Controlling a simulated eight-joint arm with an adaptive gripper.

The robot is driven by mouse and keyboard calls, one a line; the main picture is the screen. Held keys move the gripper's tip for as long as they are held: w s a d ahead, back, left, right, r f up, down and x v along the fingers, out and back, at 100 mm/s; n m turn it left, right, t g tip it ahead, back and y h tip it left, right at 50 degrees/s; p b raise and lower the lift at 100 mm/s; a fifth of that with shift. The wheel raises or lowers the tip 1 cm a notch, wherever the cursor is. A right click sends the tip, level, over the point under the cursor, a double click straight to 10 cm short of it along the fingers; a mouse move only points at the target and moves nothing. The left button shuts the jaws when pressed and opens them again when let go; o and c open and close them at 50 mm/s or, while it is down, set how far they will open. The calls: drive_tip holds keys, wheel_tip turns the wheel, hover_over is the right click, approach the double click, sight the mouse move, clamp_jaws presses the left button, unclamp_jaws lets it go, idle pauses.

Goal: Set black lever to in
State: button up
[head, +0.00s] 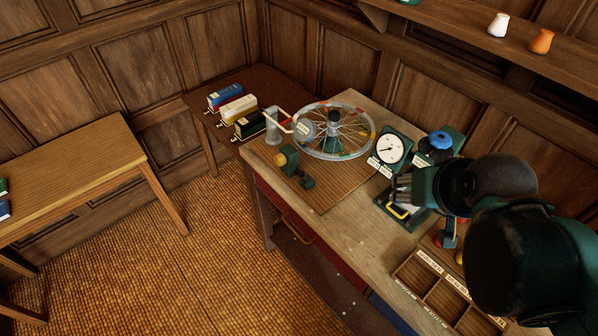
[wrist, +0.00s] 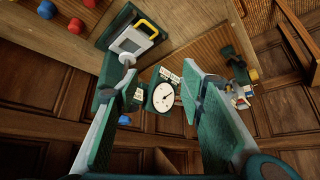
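I cannot clearly pick out a black lever in either view; my arm and gripper hide part of the fixtures. My gripper (head: 402,188) is above a green-framed board (head: 381,205) with a yellow handle (head: 399,212) on the bench. In the wrist view my gripper (wrist: 158,82) has its two green-padded fingers wide apart with nothing between them. There the green board (wrist: 107,37) with its pale plate and yellow handle (wrist: 147,27) lies beyond the left finger. A small pale round-ended part (wrist: 127,60) shows at the board's near edge, close to that finger.
A white dial gauge (head: 389,149) stands behind the gripper, with a blue knob (head: 440,140) to its right. A spoked wheel (head: 333,131) and crank are farther left. A compartment tray (head: 440,291) lies at the front right. Bare bench (head: 362,238) shows left of the board.

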drive_tip(key=shift+c, duration=0.7)
drive_tip(key=c, duration=0.4)
drive_tip(key=m+g+p, duration=0.6)
drive_tip(key=m+p, duration=0.3)
drive_tip(key=m, duration=0.2)
hover_over(303, 177)
drive_tip(key=w+d, duration=0.1)
wheel_tip(303, 177, down, 12)
drive_tip(key=shift+w+a+f+y, duration=0.2)
drive_tip(key=shift+a+f+y, duration=0.1)
drive_tip(key=shift+f, duration=0.05)
drive_tip(key=shift+f, duration=0.15)
drive_tip(key=shift+w+a+f, duration=0.1)
drive_tip(key=shift+w+f, duration=0.05)
drive_tip(key=shift+f, duration=1.7)
drive_tip(key=shift+w+a+f, duration=0.1)
drive_tip(key=shift+f, duration=1.75)
